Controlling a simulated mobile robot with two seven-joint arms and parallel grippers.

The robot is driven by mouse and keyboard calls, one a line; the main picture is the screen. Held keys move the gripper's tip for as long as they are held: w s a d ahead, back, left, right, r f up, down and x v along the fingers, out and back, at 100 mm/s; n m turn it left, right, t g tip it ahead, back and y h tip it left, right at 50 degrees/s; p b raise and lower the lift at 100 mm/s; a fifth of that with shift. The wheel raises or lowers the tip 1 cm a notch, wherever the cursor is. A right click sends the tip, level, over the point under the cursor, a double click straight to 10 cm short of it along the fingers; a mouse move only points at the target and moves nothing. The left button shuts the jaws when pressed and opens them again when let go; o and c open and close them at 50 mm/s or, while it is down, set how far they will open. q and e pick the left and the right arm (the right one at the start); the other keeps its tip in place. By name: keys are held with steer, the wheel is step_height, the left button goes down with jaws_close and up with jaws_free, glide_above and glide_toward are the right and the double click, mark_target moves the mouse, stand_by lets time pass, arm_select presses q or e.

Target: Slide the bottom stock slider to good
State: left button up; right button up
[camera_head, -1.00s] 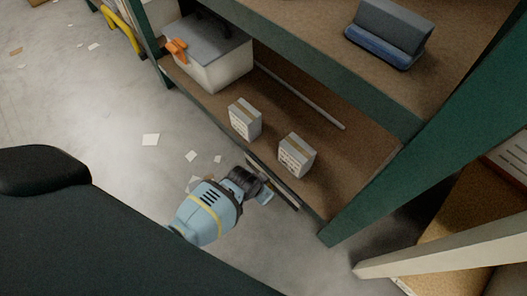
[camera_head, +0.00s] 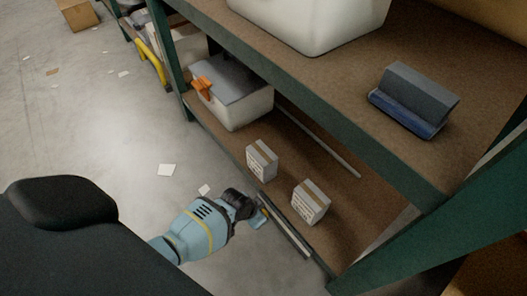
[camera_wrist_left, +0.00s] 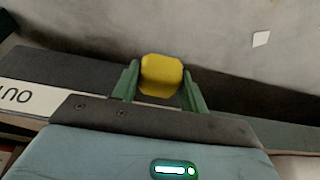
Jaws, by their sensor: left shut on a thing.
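The bottom stock slider is a dark rail with a light strip (camera_head: 290,230) along the front edge of the lowest shelf. Its yellow knob (camera_wrist_left: 162,75) sits between the two green fingers of my left gripper (camera_wrist_left: 160,88) in the left wrist view. The left gripper (camera_head: 259,217) is shut on this knob near the rail's far left end in the head view. A white label (camera_wrist_left: 25,97) with dark letters, cut off by the picture edge, lies left of the fingers. The word "good" is not readable in either view. My right gripper is not in view.
Two small cartons (camera_head: 311,203) stand on the lowest shelf (camera_head: 340,190) just behind the rail. A lidded white bin (camera_head: 240,103) with an orange item is farther back. A green rack post (camera_head: 400,250) stands at the right. The floor at left is mostly clear, with scattered paper.

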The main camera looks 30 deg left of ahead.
arm_select(q)
steer(key=shift+w+a, duration=0.15)
steer(key=shift+a, duration=0.2)
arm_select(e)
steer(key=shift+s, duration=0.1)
arm_select(q)
steer(key=o, duration=1.4)
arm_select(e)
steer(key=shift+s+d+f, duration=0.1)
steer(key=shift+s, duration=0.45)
arm_select(q)
steer(key=p+v, duration=0.5)
steer(key=v, duration=0.3)
steer(key=shift+d, duration=0.1)
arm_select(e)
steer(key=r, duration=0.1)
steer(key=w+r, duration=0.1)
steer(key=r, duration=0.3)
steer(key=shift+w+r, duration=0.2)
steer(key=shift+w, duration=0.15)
arm_select(q)
steer(key=shift+f, duration=0.1)
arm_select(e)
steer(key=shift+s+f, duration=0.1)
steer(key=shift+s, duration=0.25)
